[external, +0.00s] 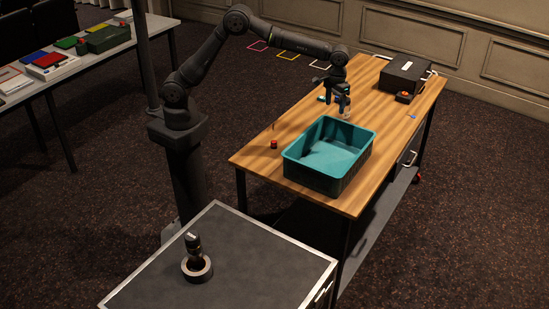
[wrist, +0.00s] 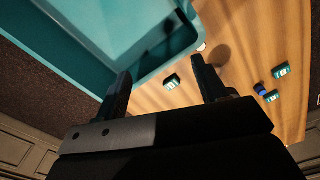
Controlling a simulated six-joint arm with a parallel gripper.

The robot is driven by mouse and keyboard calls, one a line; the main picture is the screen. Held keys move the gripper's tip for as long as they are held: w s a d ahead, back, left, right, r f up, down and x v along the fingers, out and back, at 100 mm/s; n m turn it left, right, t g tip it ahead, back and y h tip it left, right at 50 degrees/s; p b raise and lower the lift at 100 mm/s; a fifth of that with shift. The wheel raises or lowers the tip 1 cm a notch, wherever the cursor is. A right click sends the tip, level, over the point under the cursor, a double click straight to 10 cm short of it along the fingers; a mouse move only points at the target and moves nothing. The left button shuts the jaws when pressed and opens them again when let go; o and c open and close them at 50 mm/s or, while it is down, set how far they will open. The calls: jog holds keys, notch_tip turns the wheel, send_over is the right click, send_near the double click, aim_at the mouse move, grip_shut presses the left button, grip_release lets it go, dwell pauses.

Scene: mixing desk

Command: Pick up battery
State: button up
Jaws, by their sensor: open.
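My gripper (external: 341,92) is open above the wooden table, just behind the teal bin. In the wrist view its two fingers (wrist: 161,68) are apart with nothing held between them. A small teal block with a white label (wrist: 172,82) lies on the table between the fingers, close to the bin. Two similar blocks lie to the right, one upper (wrist: 282,71) and one lower (wrist: 271,97), with a small blue item (wrist: 260,88) beside them. I cannot tell for certain which of these is the battery. The gripper partly hides this area in the external view.
The open teal bin (external: 300,172) stands at the table's near end. A small red item (external: 274,144) lies left of it. A black box (external: 403,75) and a small box with an orange button (external: 404,97) stand at the far end. The table's (external: 258,162) near-left corner is clear.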

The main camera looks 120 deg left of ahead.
jog(key=s+a+n, duration=0.1)
jog(key=s+a, duration=0.3)
jog(key=a, duration=0.5)
jog(key=s+a+n, duration=0.2)
jog(key=s+a, duration=0.3)
jog(key=a, duration=0.3)
jog(key=n, duration=0.2)
send_over(322, 97)
notch_tip(322, 97, down, 11)
jog(key=shift+s+d+f, duration=0.1)
jog(key=shift+f, duration=3.1)
jog(key=c, duration=1.1)
